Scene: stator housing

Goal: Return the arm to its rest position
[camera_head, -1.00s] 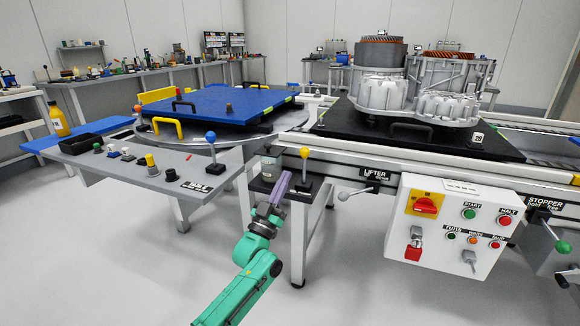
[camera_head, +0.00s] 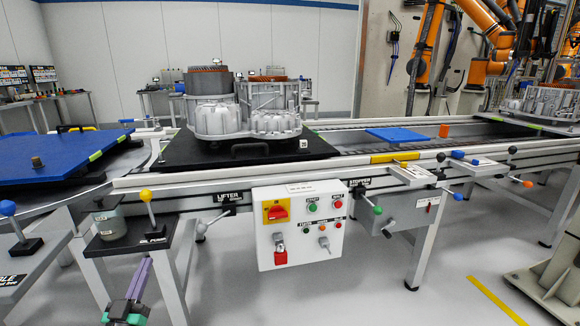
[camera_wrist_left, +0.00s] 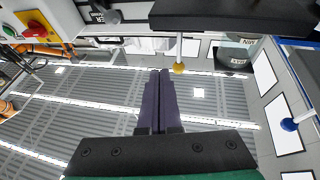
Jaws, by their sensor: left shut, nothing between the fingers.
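My left gripper (camera_head: 141,277) is at the lower left of the head view, in front of the small dark shelf (camera_head: 130,238) with the yellow-knobbed lever (camera_head: 146,197). Its purple fingers point up and are closed together with nothing between them. In the left wrist view the same fingers (camera_wrist_left: 160,75) lie side by side, and the yellow knob (camera_wrist_left: 179,68) is just beyond their tips to the right. I cannot tell whether they touch the shelf. The green part of my left arm is cut off by the bottom edge of the head view. My right gripper is not in view.
The white control box (camera_head: 300,226) hangs on the conveyor front, right of the gripper. The stator housing (camera_head: 245,108) stands on a black plate (camera_head: 190,150). A blue-knobbed lever (camera_head: 10,210) stands at left. Open floor (camera_head: 370,290) lies in front of the conveyor.

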